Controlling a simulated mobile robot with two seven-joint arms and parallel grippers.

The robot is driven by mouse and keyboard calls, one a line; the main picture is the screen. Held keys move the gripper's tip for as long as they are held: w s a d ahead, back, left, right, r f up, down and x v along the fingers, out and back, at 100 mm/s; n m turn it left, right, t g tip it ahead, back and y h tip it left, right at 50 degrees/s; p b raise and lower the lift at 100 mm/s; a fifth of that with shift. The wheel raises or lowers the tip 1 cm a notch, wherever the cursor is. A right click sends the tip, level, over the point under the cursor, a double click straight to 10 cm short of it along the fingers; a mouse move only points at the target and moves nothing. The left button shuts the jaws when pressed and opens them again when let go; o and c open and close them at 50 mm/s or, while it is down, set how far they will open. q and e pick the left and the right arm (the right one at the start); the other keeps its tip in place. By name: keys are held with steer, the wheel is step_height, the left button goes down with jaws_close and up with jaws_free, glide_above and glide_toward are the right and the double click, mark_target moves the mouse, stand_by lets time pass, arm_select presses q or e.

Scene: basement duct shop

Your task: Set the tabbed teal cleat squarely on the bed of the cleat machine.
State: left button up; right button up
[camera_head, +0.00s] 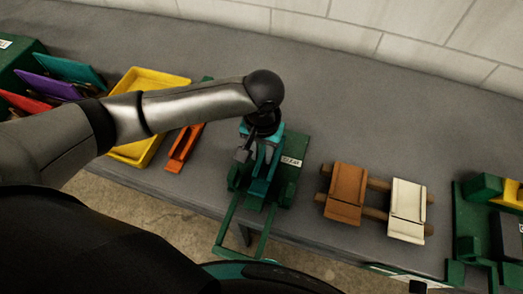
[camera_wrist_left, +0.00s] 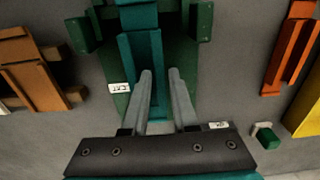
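The green cleat machine (camera_head: 290,172) sits at the front edge of the grey bench; it also shows in the left wrist view (camera_wrist_left: 182,75). A long teal piece (camera_head: 261,183), which looks like the teal cleat, lies along the machine. In the left wrist view this teal piece (camera_wrist_left: 142,55) runs under and between my fingers. My left gripper (camera_head: 257,158) points down over the machine. Its two grey fingers (camera_wrist_left: 160,72) stand a small gap apart at the teal piece. I cannot tell whether they press on it. My right gripper is not in view.
Brown (camera_head: 346,190) and cream (camera_head: 407,208) pieces lie on wooden bars to the right. A yellow tray (camera_head: 149,83) and an orange piece (camera_head: 184,147) lie left. Coloured pieces stand in a rack far left. Green equipment (camera_head: 468,215) stands far right. The bench behind is clear.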

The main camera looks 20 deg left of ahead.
mark_target(262, 157)
arm_select(q)
steer(key=shift+o, duration=1.1)
steer(key=shift+r, duration=0.1)
step_height(262, 157, up, 12)
steer(key=p, duration=0.1)
steer(key=shift+p, duration=0.4)
steer(key=shift+d, duration=0.1)
